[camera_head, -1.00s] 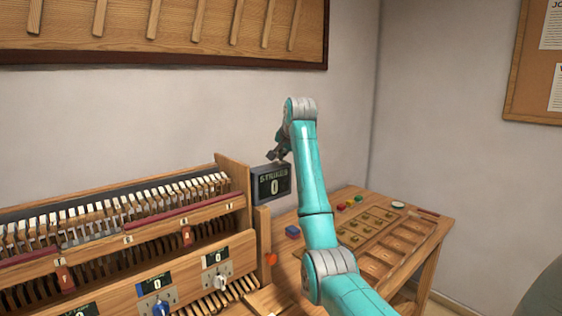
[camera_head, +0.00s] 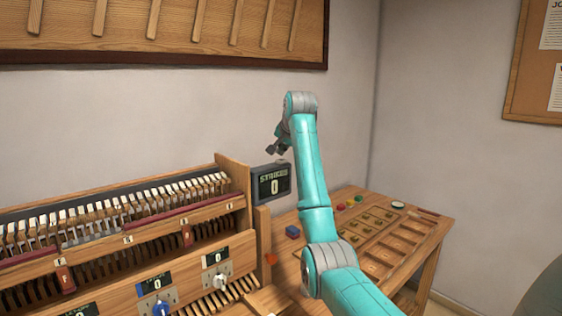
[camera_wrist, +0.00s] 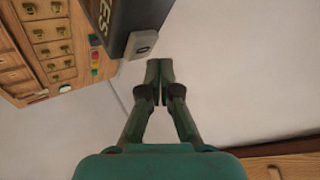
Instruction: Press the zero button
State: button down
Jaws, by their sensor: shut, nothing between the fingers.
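The dark strikes display (camera_head: 272,183) reads 0 and stands at the right end of the wooden key machine. It shows partly at the top of the wrist view (camera_wrist: 125,22). A small light-grey button (camera_wrist: 142,44) with a dark label sits on the display's end in the wrist view. Its label is too small to read. It shows only as a small bump on the display's top in the head view (camera_head: 283,161). My gripper (camera_head: 271,149) is shut and empty, just above the display. In the wrist view its fingertips (camera_wrist: 160,68) are beside the button, apart from it.
The wooden key machine (camera_head: 150,262) with its keys, knobs and small displays fills the left. A wooden side table (camera_head: 437,228) with trays and small coloured blocks (camera_head: 350,203) is at the right. The plain wall (camera_head: 200,120) is behind my gripper.

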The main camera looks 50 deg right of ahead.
aim_at(283, 160)
jog(key=shift+r, duration=2.5)
jog(key=shift+s, duration=0.15)
